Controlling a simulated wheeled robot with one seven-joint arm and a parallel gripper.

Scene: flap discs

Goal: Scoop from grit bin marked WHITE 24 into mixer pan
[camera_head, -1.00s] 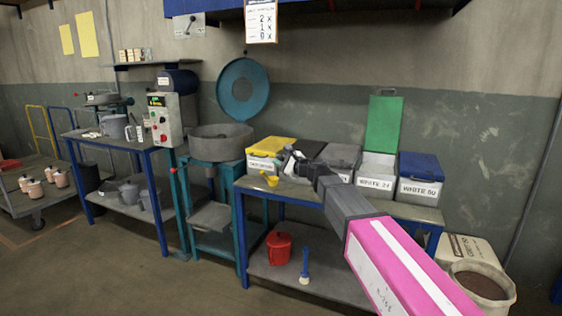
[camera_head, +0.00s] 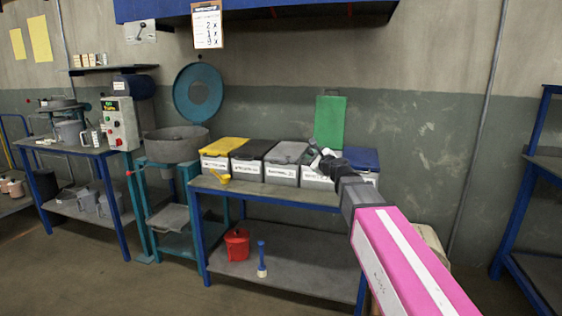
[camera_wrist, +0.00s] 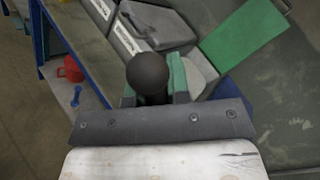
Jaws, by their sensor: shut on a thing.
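The grit bin with the raised green lid (camera_head: 329,121) is open, second from the right in the row. Its white front (camera_head: 314,180) shows partly; the WHITE 24 label, legible earlier, is now behind my arm. My gripper (camera_head: 326,160) is at this bin's opening and covers much of it. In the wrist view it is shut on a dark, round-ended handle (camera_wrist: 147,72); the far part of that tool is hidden.
Closed bins with yellow (camera_head: 225,146), black (camera_head: 255,149), grey (camera_head: 289,152) and blue (camera_head: 361,158) lids flank the open one. A yellow scoop (camera_head: 222,179) lies at the bench's left end. A red pot (camera_head: 237,245) and blue brush (camera_head: 262,260) are on the lower shelf.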

